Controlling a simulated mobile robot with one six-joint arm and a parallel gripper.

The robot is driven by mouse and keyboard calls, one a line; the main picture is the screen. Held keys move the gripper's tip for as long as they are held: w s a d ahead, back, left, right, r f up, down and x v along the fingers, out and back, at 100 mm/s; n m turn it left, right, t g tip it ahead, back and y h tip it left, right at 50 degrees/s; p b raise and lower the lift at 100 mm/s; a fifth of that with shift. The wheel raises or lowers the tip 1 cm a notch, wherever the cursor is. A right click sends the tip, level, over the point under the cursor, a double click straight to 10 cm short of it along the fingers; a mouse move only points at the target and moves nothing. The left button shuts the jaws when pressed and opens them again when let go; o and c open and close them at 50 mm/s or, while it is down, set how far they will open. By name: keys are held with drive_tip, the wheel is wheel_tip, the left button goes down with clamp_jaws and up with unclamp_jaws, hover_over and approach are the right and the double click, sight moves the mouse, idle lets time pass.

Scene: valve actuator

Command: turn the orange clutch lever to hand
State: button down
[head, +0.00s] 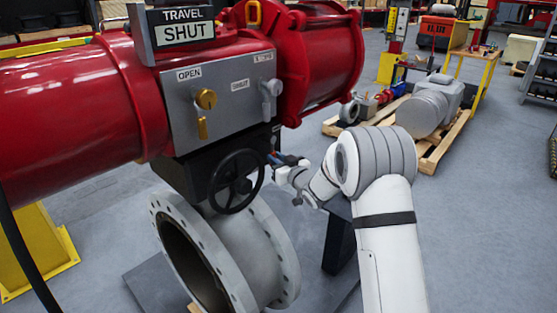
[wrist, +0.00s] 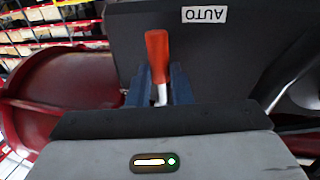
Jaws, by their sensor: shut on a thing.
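The orange clutch lever (wrist: 157,52) shows in the wrist view, with an orange grip on a pale metal shank. It stands in front of a dark housing (wrist: 230,50), left of an upside-down AUTO label (wrist: 205,15). My gripper (wrist: 159,82) has its blue-grey fingers on either side of the lever and is shut on it. In the head view my gripper (head: 277,159) is beside the dark gearbox, right of the black handwheel (head: 237,181). The lever cannot be made out there.
The red actuator (head: 70,105) carries a grey panel (head: 222,95) and a TRAVEL SHUT sign (head: 183,24) above. A grey flanged valve body (head: 245,245) stands below. A pallet (head: 440,145) with equipment lies behind to the right. Open floor lies at the right.

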drive_tip(key=shift+w+d+r+n+y+b, duration=0.6)
drive_tip(key=shift+n+b, duration=1.6)
drive_tip(key=shift+b, duration=1.35)
drive_tip(key=shift+w+d+r+n+y+b, duration=0.4)
drive_tip(key=shift+w+n+y+b, duration=0.3)
drive_tip(key=shift+n+b, duration=2.15)
drive_tip(key=shift+w+d+r+n+y+b, duration=0.6)
drive_tip(key=shift+n+b, duration=0.95)
drive_tip(key=shift+b, duration=2.65)
drive_tip(key=shift+w+a+f+t, duration=0.1)
drive_tip(key=shift+w+t, duration=0.05)
drive_tip(key=shift+t, duration=0.15)
drive_tip(key=c, duration=1.5)
unclamp_jaws()
drive_tip(key=shift+a+f, duration=0.1)
drive_tip(key=shift+c, duration=0.2)
drive_tip(key=shift+o, duration=1.2)
drive_tip(key=shift+w+f, duration=0.1)
